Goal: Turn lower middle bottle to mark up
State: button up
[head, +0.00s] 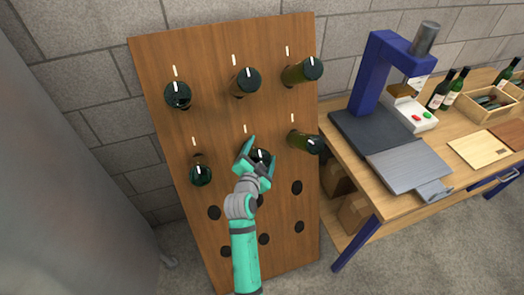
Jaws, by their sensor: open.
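The lower middle bottle (262,155) is dark green and sticks out of the wooden rack board (220,60), base toward me. My gripper (258,157), teal with a grey wrist, is open in front of it, with a finger on either side of the visible base. I cannot tell whether the fingers touch the glass. A small pale mark seems to show on the base, but it is too small to read its angle. A white line (245,129) is on the board above this bottle. My gripper hides the bottle's lower part.
Neighbouring bottles sit close by: lower left (201,174), lower right (305,142), upper middle (245,82). Empty holes lie below. Right of the board is a workbench (345,155) with a blue press (375,75). A grey surface (60,170) stands at the left.

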jog(key=v, duration=1)
jog(key=shift+r, duration=0.1)
jog(key=s+f+n+y, duration=0.2)
jog(key=s+f+n, duration=0.3)
jog(key=s, duration=0.5)
jog(key=s+f+n+y, duration=0.2)
jog(key=s+f, duration=0.4)
jog(key=s, duration=0.4)
jog(key=s+r+n, duration=0.2)
jog(key=s, duration=0.8)
jog(key=s+d+r+n, duration=0.1)
jog(key=s+r+n, duration=0.1)
jog(key=s, duration=0.8)
jog(key=shift+s+d+r, duration=0.2)
jog(key=shift+s+d, duration=0.1)
jog(key=shift+s, duration=0.1)
